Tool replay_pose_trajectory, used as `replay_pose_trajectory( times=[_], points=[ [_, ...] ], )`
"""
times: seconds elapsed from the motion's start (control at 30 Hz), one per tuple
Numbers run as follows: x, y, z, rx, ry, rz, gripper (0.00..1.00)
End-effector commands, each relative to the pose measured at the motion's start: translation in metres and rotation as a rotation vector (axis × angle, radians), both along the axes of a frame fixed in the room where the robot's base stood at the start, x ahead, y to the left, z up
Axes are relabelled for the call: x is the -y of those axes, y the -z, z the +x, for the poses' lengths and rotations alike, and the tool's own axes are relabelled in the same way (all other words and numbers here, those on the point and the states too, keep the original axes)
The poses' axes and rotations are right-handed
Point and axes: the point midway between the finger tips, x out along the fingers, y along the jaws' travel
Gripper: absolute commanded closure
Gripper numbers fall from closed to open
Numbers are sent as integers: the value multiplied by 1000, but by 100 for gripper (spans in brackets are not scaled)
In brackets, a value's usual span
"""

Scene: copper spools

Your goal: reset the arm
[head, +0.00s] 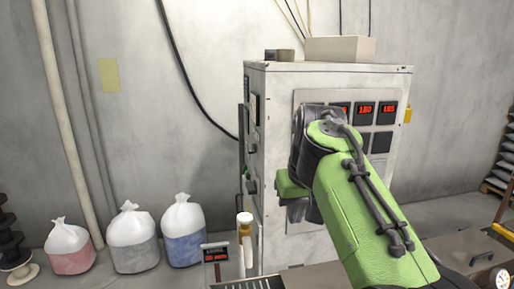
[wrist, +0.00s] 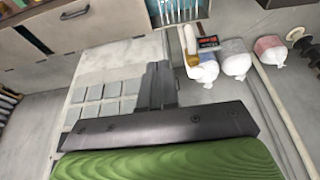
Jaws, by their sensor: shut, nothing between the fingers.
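My green arm reaches up from the lower right in the head view, in front of a white cabinet (head: 275,120) with red digital displays. The arm's dark joint overlaps the cabinet's panel. My gripper (wrist: 157,84) shows in the wrist view as dark fingers held together, with nothing between them. In the head view the fingers are not clearly visible behind the arm. The cabinet's face with its grey squares also shows in the wrist view (wrist: 88,72). I cannot tell the gap between gripper and cabinet.
Three filled bags, reddish (head: 70,248), grey (head: 133,240) and blue (head: 184,232), stand on the floor at left. A small display sign (head: 215,253) stands beside the cabinet. Dark stacked spools (head: 10,240) are at far left. A box (head: 340,49) sits on the cabinet.

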Motion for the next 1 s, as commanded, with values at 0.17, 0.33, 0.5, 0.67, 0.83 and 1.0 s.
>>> replay_pose_trajectory(
  times=[0.17, 0.33, 0.5, 0.67, 0.83, 1.0],
  points=[
    [15, 8, -23, 17, 21, -13, 100],
    [34, 24, -58, 41, 49, -27, 100],
    [56, 59, -113, 74, 88, -35, 100],
    [73, 132, -191, 116, 135, -22, 100],
    [75, 202, -247, 147, 170, 6, 100],
    [73, 220, -260, 151, 179, 18, 100]
  ],
)
